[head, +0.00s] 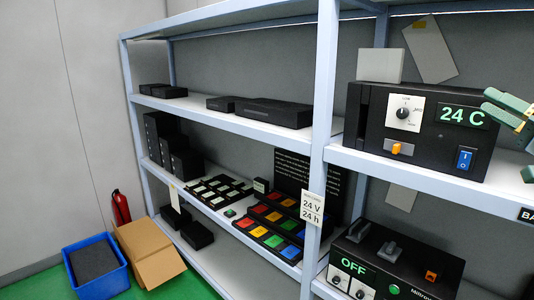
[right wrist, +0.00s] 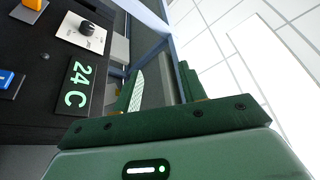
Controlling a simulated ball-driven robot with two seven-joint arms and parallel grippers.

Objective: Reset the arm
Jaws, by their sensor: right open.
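My right gripper (head: 497,104) is at the right edge of the head view, with green fingers apart and nothing between them. It is in front of the right end of a black control box (head: 420,165) whose green display reads "24 C". In the right wrist view the fingers (right wrist: 160,90) point away from the camera with a gap between them. The box's display (right wrist: 77,85), dial (right wrist: 86,28) and blue switch (right wrist: 8,82) show at the left there. I cannot tell whether the gripper touches the box. My left gripper is not in view.
The box stands on a shelf rack with pale blue posts (head: 317,150). A second box with an "OFF" display (head: 355,254) sits below. Colored button panels (head: 272,225) and black boxes fill the left bays. A blue crate (head: 122,275), cardboard box (head: 150,250) and red extinguisher (head: 121,207) stand at left.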

